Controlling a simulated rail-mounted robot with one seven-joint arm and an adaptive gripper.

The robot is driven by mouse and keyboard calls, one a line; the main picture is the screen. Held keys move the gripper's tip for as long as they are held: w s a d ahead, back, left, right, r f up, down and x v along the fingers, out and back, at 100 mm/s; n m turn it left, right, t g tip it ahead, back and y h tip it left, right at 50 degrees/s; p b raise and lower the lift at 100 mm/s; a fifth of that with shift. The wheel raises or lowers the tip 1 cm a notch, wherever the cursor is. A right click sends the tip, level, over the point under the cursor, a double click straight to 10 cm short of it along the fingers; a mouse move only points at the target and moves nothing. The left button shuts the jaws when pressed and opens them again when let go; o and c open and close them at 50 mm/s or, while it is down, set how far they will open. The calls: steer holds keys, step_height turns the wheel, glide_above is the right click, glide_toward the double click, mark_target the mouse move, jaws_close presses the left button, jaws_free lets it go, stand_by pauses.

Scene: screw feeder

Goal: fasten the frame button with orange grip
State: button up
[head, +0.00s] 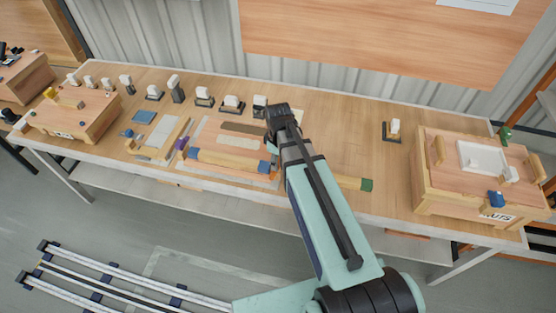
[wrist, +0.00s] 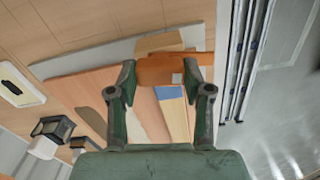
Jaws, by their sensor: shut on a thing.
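In the wrist view, my gripper (wrist: 160,75) is shut on an orange grip (wrist: 158,70), with one finger at each side of it. A pale wooden bar (wrist: 160,42) shows just beyond the grip. A blue piece (wrist: 168,93) and another wooden bar (wrist: 176,120) lie below it in the picture. In the head view, my gripper (head: 283,118) is over the middle of the bench at the right end of the wooden frame parts (head: 215,158). I cannot tell whether the grip touches the frame.
Several black-and-white clamps (head: 204,98) stand along the back of the bench (head: 335,130). A wooden box marked NUTS (head: 462,200) stands at the right, another wooden box (head: 70,118) at the left.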

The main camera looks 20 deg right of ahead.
steer(key=m, duration=0.8)
steer(key=shift+b, duration=0.35)
steer(key=m, duration=0.4)
steer(key=shift+m, duration=1.8)
steer(key=o, duration=1.2)
steer(key=shift+c, duration=0.2)
step_height(320, 180, up, 12)
